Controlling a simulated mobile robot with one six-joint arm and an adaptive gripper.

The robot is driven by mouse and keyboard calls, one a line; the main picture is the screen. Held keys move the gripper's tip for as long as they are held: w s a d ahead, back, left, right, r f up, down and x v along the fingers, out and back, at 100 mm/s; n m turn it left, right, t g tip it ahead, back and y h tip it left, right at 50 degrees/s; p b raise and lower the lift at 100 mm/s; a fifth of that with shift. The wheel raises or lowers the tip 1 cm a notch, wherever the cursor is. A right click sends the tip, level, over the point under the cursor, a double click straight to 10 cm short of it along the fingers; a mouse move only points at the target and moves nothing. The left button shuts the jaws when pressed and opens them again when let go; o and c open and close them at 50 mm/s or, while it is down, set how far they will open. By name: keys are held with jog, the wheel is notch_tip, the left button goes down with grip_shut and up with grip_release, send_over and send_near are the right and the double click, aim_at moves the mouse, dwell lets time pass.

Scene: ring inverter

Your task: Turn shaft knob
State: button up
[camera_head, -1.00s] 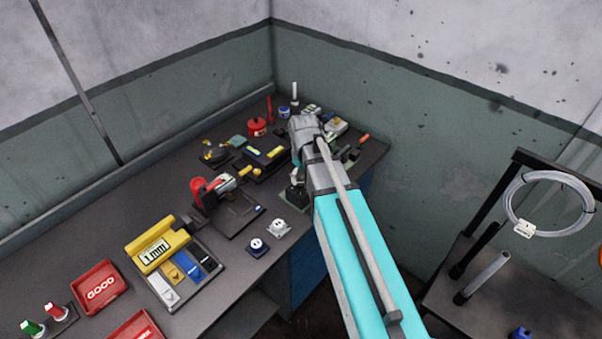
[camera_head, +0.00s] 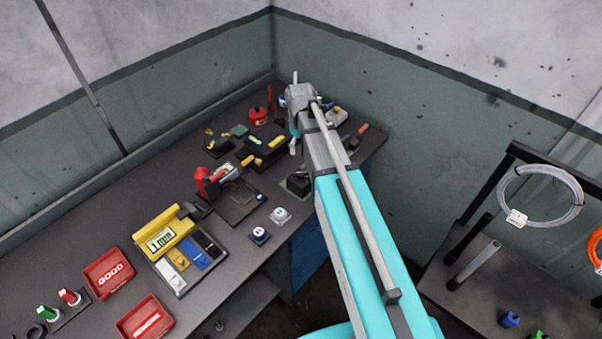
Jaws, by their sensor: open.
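My gripper (camera_head: 293,147) hangs below the grey wrist near the far right part of the workbench (camera_head: 110,215). It is small in view and partly hidden by my arm; it is open, and I see nothing held in it. A black block (camera_head: 298,183) on a greenish base stands near the bench's front edge, below and apart from my gripper in the picture. I cannot make out which part is the shaft knob; it may be hidden behind my arm.
A red-handled tool (camera_head: 205,181), a yellow gauge (camera_head: 163,240) and red trays (camera_head: 108,273) lie left. A cable rack (camera_head: 484,210) stands right.

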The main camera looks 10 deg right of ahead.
aim_at(300, 172)
jog(key=shift+f+b, duration=6.75)
jog(key=shift+f, duration=0.05)
jog(key=c, duration=1.2)
jog(key=shift+o, duration=0.2)
jog(key=shift+m, duration=0.4)
jog(key=m, duration=0.3)
jog(key=shift+m, duration=2.4)
